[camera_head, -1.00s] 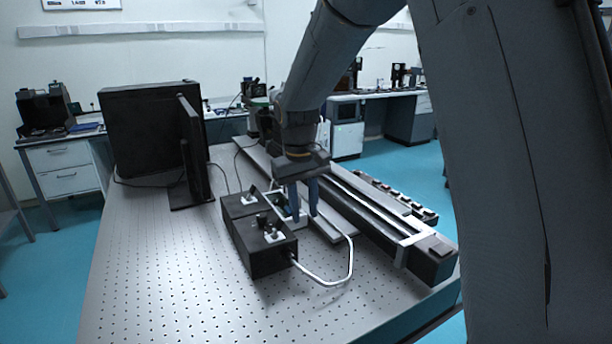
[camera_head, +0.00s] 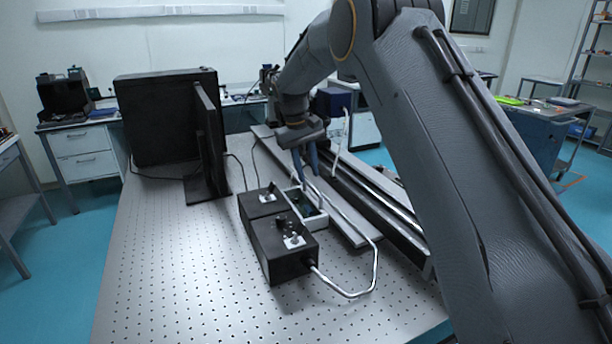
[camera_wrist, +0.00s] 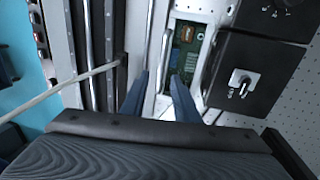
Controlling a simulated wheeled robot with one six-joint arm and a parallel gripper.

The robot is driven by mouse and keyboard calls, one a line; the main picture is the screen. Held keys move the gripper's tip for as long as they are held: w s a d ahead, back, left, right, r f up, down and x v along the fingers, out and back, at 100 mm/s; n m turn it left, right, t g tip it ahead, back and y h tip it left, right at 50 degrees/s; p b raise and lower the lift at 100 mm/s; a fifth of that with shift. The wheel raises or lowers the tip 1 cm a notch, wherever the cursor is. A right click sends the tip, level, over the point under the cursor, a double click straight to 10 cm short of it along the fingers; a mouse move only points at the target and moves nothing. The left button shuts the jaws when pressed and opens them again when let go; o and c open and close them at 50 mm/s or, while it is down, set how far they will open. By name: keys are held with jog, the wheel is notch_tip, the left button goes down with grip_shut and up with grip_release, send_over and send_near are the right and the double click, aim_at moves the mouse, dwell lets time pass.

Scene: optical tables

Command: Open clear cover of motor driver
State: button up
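The motor driver is a small pale open-topped box (camera_head: 317,218) with a green circuit board inside, beside two black boxes. In the wrist view its green board (camera_wrist: 187,52) shows just beyond my fingertips. I cannot clearly make out the clear cover; a pale strip beside the board in the wrist view may be its edge, but I cannot tell. My gripper (camera_head: 308,177) points down by the far end of the driver. It also shows in the wrist view (camera_wrist: 161,78), with its two blue fingers apart and nothing clearly held between them.
Black control boxes (camera_head: 284,262) with switches stand left of the driver, with a white cable looping from the front one. A long rail (camera_head: 375,190) lies to the right. A monitor (camera_head: 208,140) stands at the left. The perforated table (camera_head: 190,260) is clear in front.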

aim_at(310, 185)
jog(key=shift+d+f+p, duration=0.15)
jog(key=shift+f+p, duration=0.2)
jog(key=shift+f, duration=1.15)
jog(key=shift+c, duration=0.4)
